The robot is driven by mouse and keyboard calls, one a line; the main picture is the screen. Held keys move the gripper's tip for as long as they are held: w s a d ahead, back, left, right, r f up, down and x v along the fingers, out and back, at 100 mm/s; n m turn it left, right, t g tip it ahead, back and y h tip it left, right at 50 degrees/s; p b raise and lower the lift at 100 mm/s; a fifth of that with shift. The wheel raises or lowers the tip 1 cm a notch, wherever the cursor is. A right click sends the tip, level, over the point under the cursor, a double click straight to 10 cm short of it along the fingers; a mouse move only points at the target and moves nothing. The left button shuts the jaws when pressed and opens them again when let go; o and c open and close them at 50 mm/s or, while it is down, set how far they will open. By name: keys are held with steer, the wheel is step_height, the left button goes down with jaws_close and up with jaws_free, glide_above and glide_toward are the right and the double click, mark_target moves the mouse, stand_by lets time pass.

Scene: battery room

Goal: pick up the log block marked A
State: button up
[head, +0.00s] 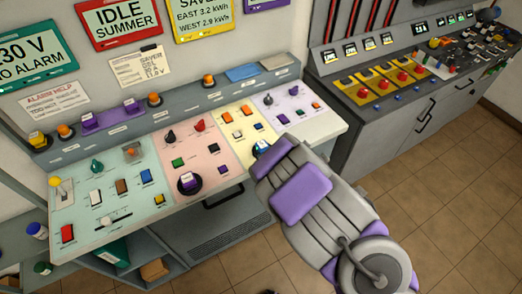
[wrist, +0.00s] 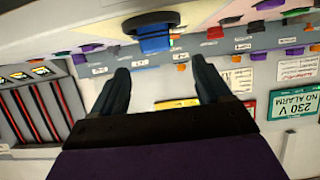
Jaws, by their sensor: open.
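I cannot make out the letter A on any block, so I cannot tell which thing is the log block. Candidates on the console's back ledge in the head view are a yellow block (head: 38,139) at the far left and a purple holder (head: 108,118) with small pieces on it. My gripper shows in the wrist view (wrist: 160,68), its two dark fingers apart with nothing between them. A blue knob-like piece on a dark disc (wrist: 153,40) is just beyond the fingertips. In the head view my arm hides most of the gripper, near a blue piece (head: 262,147) at the console's right.
The console (head: 130,212) has coloured panels with knobs, switches and buttons. A second dark console (head: 375,128) stands at right. Open shelves (head: 120,268) are below left. The tiled floor (head: 440,190) at right is clear.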

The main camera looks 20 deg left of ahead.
mark_target(262, 144)
steer(key=shift+b+x, duration=0.3)
steer(key=shift+x, duration=1.55)
steer(key=shift+b+x, duration=0.7)
steer(key=shift+x, duration=2.05)
steer(key=shift+w+d, duration=0.15)
steer(key=shift+w, duration=0.05)
steer(key=shift+c, duration=0.2)
steer(key=c, duration=1.1)
steer(key=shift+r, duration=0.5)
steer(key=r, duration=0.1)
steer(key=r+p, duration=0.1)
steer(key=r, duration=0.1)
steer(key=shift+s, duration=0.35)
steer(key=s+d+p, duration=0.1)
steer(key=s+p, duration=0.2)
steer(key=s, duration=0.2)
steer(key=s+d+r+p, duration=0.1)
steer(key=s+p, duration=0.3)
steer(key=s, duration=0.1)
steer(key=s+p, duration=0.4)
steer(key=s, duration=0.1)
steer(key=shift+d+r, duration=0.15)
steer(key=shift+d, duration=0.25)
